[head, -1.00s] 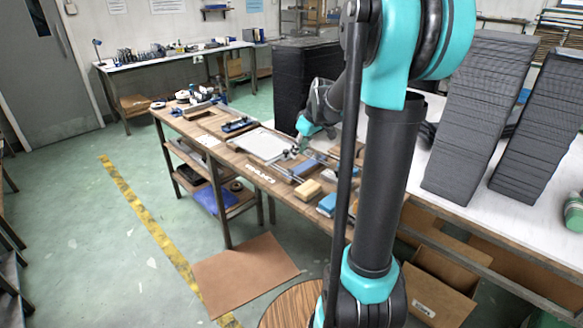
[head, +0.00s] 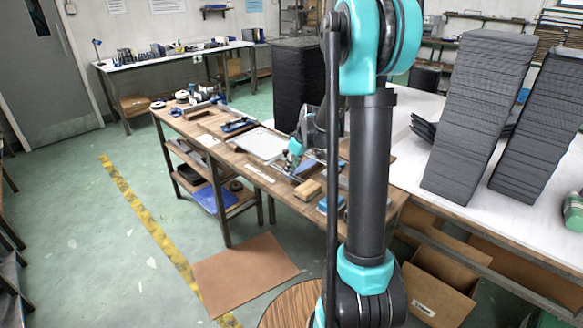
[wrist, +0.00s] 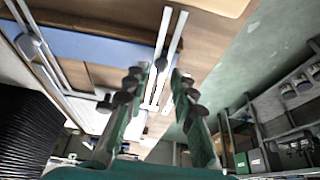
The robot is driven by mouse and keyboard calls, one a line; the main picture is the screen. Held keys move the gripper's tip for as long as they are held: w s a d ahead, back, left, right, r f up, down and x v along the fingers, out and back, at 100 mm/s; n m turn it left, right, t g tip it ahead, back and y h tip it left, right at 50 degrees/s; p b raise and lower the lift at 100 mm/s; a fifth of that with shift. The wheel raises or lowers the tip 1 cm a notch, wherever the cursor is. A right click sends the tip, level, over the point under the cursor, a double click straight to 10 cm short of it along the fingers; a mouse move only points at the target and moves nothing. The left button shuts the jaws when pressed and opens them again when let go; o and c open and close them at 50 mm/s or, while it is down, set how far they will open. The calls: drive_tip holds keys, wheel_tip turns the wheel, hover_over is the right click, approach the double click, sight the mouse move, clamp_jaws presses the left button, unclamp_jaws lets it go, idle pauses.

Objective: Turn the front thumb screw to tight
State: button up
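In the wrist view, a pale frame of parallel rails (wrist: 172,55) runs beside a blue surface (wrist: 95,48). A small dark knob (wrist: 162,64) sits at the rails, just beyond and between my fingertips. Other round grey knobs are at the upper left (wrist: 30,45) and beside my left finger (wrist: 104,102). I cannot tell which is the front thumb screw, nor how tight any is. My gripper (wrist: 160,80) is open, its fingers apart, with nothing clearly held. In the head view my gripper (head: 288,172) is small, low over the wooden bench, near the white panel (head: 262,144).
The wooden bench (head: 222,152) also bears a tan block (head: 307,190) and a blue-topped block (head: 326,205) nearer me. Tall dark stacks (head: 475,115) stand on the white table at right. A cardboard sheet (head: 245,272) lies on the floor.

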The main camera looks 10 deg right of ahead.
clamp_jaws()
drive_tip(key=shift+m, duration=0.3)
drive_tip(key=m, duration=0.1)
drive_tip(key=m+h, duration=0.1)
drive_tip(key=m, duration=0.1)
drive_tip(key=shift+a+m+t+h, duration=0.2)
drive_tip(key=shift+m+t+h, duration=0.1)
drive_tip(key=m+h, duration=0.1)
drive_tip(key=m, duration=0.2)
drive_tip(key=shift+m+h, duration=0.3)
drive_tip(key=shift+m, duration=0.1)
drive_tip(key=m+h, duration=0.1)
drive_tip(key=m, duration=0.1)
drive_tip(key=m+h, duration=0.1)
drive_tip(key=m, duration=0.2)
drive_tip(key=shift+a, duration=0.2)
drive_tip(key=shift+m+g+h, duration=0.3)
drive_tip(key=shift+m+g, duration=0.1)
drive_tip(key=shift+m, duration=0.8)
drive_tip(key=shift+m+g+h, duration=0.3)
drive_tip(key=shift+m+g, duration=0.1)
drive_tip(key=shift+m, duration=0.8)
